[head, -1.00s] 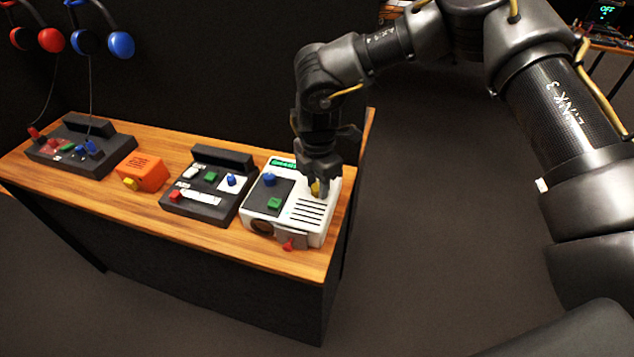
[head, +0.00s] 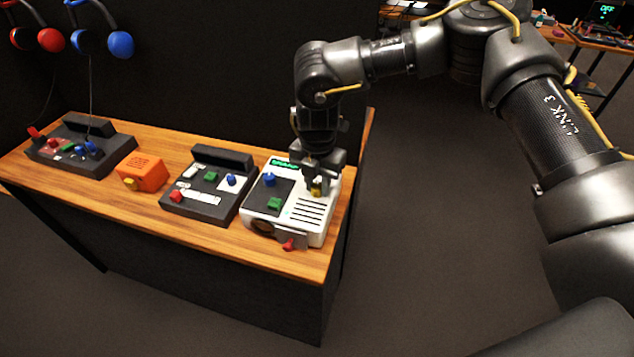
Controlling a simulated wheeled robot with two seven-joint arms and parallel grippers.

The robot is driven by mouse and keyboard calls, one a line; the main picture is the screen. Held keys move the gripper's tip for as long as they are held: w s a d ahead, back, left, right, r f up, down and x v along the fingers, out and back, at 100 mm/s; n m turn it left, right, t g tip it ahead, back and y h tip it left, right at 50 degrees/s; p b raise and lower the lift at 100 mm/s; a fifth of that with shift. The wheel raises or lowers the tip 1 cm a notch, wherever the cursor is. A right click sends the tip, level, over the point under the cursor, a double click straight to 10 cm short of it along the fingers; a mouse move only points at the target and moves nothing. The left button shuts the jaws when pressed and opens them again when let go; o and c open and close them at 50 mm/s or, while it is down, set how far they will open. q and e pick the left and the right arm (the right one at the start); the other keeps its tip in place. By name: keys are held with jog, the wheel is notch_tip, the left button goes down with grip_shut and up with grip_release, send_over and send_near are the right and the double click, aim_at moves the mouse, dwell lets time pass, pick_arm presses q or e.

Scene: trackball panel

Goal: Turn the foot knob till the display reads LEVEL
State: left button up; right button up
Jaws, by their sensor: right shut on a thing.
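A white projector-like box (head: 321,203) stands at the right end of the wooden bench. Its small green-lit display (head: 283,163) is at the back edge; the text is tiny and looks like SHARP, but I cannot be sure. My right gripper (head: 316,184) points down over the box and is shut on a yellow knob (head: 316,193) on its top, partly hidden by the fingers. The box also has a blue knob (head: 269,180), a green knob (head: 274,204) and a red knob (head: 288,244) low at its front. I cannot tell by label which is the foot knob. My left gripper is out of view.
A dark panel (head: 206,203) with coloured controls stands left of the box. An orange box (head: 147,173) and another dark console (head: 65,159) are farther left on the bench (head: 228,238). Headphones (head: 120,44) hang on the dark wall. The floor to the right is free.

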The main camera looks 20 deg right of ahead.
aim_at(317, 186)
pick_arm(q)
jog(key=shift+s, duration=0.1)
pick_arm(e)
jog(key=o, duration=1)
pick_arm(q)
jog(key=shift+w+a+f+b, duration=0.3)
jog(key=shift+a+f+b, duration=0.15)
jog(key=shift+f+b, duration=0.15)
pick_arm(e)
notch_tip(317, 186, up, 11)
jog(key=shift+f, duration=0.1)
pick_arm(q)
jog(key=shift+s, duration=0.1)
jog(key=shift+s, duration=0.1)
pick_arm(e)
jog(key=shift+a, duration=0.1)
